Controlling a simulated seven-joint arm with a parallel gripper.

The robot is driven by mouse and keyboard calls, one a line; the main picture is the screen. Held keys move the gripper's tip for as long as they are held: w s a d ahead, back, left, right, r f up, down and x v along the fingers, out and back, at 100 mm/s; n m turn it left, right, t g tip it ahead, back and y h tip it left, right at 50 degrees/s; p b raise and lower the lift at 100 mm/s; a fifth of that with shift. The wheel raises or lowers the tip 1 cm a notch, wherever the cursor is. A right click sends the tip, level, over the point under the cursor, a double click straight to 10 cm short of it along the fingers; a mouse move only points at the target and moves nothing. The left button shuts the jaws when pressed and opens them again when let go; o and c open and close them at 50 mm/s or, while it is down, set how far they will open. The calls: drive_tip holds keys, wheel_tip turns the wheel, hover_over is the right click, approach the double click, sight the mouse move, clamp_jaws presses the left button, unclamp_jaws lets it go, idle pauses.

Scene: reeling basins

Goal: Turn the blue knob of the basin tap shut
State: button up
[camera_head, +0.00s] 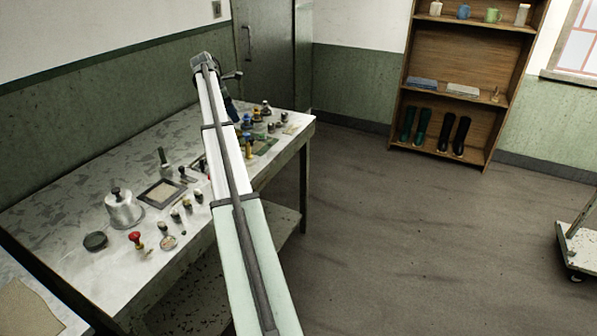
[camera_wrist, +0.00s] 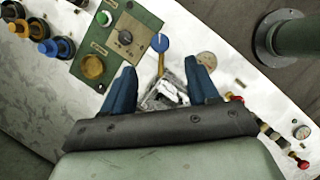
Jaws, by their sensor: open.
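A round blue knob (camera_wrist: 160,43) on a thin stem shows in the wrist view, a little beyond my fingertips and left of the middle of the gap between them. I cannot tell for sure that it belongs to the basin tap. My gripper (camera_wrist: 166,65) has its two blue fingers spread wide, with nothing held between them. A grey metal piece (camera_wrist: 168,92) lies below, in the gap, partly hidden by the gripper body. In the head view my arm hides most of this spot, and the gripper is hard to make out.
Several coloured knobs (camera_wrist: 47,47) stand farther left. Red-handled fittings and a gauge (camera_wrist: 301,131) are at right. The workbench (camera_head: 60,212) also carries a lidded metal pot (camera_head: 123,211).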

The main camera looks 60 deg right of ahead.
drive_tip(key=v, duration=0.5)
drive_tip(key=s+d+f+m+t+h, duration=0.3)
drive_tip(key=s+d+f+m+h, duration=0.5)
drive_tip(key=s+d+f, duration=1.2)
drive_tip(key=a+f+m+t+y, duration=0.1)
drive_tip(key=a+f+m, duration=0.2)
drive_tip(key=f, duration=1.1)
drive_tip(key=shift+s+f+m, duration=0.3)
drive_tip(key=shift+s+m, duration=0.15)
drive_tip(key=shift+m, duration=0.15)
